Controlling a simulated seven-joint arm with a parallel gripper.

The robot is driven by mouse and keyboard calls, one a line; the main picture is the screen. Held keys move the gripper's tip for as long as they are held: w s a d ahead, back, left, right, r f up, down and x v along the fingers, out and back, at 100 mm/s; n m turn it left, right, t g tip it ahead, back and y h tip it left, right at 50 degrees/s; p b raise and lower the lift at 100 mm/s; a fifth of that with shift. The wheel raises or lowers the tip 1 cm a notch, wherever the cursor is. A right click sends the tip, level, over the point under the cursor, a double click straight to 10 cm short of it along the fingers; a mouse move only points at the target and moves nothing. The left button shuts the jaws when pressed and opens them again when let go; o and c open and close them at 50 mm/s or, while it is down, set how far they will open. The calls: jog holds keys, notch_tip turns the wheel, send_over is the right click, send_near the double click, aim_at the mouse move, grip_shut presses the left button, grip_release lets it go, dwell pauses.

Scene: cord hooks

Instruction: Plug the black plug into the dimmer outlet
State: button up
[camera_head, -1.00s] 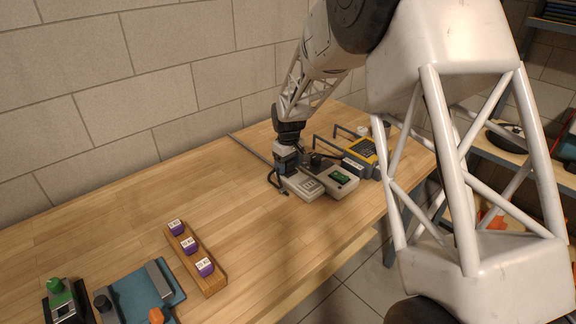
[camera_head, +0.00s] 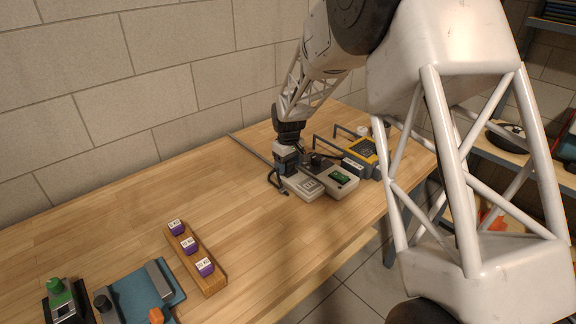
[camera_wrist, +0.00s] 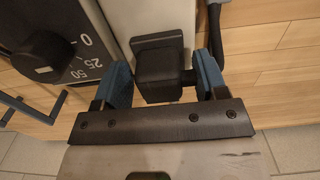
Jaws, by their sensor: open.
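The black plug (camera_wrist: 160,72) shows in the wrist view between the two blue-padded fingers of my gripper (camera_wrist: 163,84). The fingers are open, with a visible gap on the plug's left side; its right side is close to the right finger. The plug stands over a black socket face (camera_wrist: 158,41) on a pale housing; how deeply it sits in it I cannot tell. The dimmer knob (camera_wrist: 45,56) with its printed scale is to the left. In the head view my gripper (camera_head: 285,168) is down at the grey dimmer box (camera_head: 304,184), and hides the plug.
A black cord (camera_wrist: 215,35) runs beside the housing. A yellow-framed meter (camera_head: 362,149) stands right of the box, near the table edge. A wooden rack with purple blocks (camera_head: 210,284) and a blue tray (camera_head: 140,290) lie front left. The middle of the table (camera_head: 130,215) is clear.

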jog(key=shift+c, duration=0.3)
jog(key=c, duration=1.1)
jog(key=shift+c, duration=0.2)
jog(key=shift+r, duration=0.6)
jog(key=shift+r, duration=0.7)
jog(key=shift+r, duration=1.05)
jog(key=shift+r, duration=0.65)
